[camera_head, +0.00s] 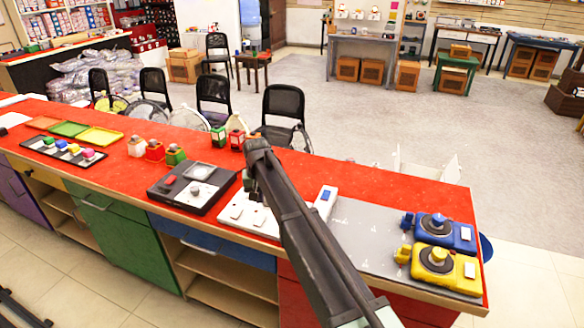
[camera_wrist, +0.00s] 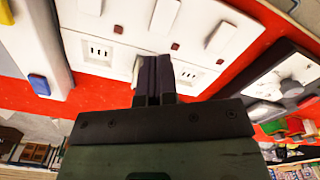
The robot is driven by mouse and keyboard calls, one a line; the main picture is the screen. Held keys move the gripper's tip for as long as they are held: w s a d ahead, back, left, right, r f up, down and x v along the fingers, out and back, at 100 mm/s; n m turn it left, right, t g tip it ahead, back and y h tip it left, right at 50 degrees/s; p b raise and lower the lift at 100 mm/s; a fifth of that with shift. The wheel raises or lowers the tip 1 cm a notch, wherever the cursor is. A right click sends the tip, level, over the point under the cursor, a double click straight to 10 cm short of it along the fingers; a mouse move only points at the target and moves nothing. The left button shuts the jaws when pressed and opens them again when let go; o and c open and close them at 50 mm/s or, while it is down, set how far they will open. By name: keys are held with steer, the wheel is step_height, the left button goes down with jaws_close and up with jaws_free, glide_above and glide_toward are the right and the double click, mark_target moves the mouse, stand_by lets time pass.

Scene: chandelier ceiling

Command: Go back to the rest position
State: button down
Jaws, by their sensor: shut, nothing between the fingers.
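My gripper (camera_wrist: 157,78) shows in the wrist view with its two dark fingers together and nothing between them. In the head view my arm reaches over the red counter and bends down at its end, where my gripper (camera_head: 250,186) is partly hidden by the arm. It is over or close to a white panel (camera_head: 238,216) with rocker-like switches and slots. In the wrist view the fingertips overlap this white panel (camera_wrist: 115,22); I cannot tell whether they touch it.
A white device with a blue button (camera_head: 325,202) stands right. Blue (camera_head: 445,232) and yellow (camera_head: 444,268) machines sit on a grey mat (camera_head: 365,225). Chairs (camera_head: 283,104) stand behind the red counter (camera_head: 400,187).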

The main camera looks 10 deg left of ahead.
steer(key=s+d+m, duration=0.1)
steer(key=s+d, duration=0.7)
steer(key=d, duration=0.6)
steer(key=s+d+m, duration=0.1)
steer(key=s+d, duration=0.8)
steer(key=d, duration=0.6)
steer(key=s+d+m, duration=0.2)
steer(key=s+d, duration=0.6)
steer(key=d, duration=0.6)
steer(key=shift+s+d, duration=0.25)
steer(key=shift+d, duration=0.15)
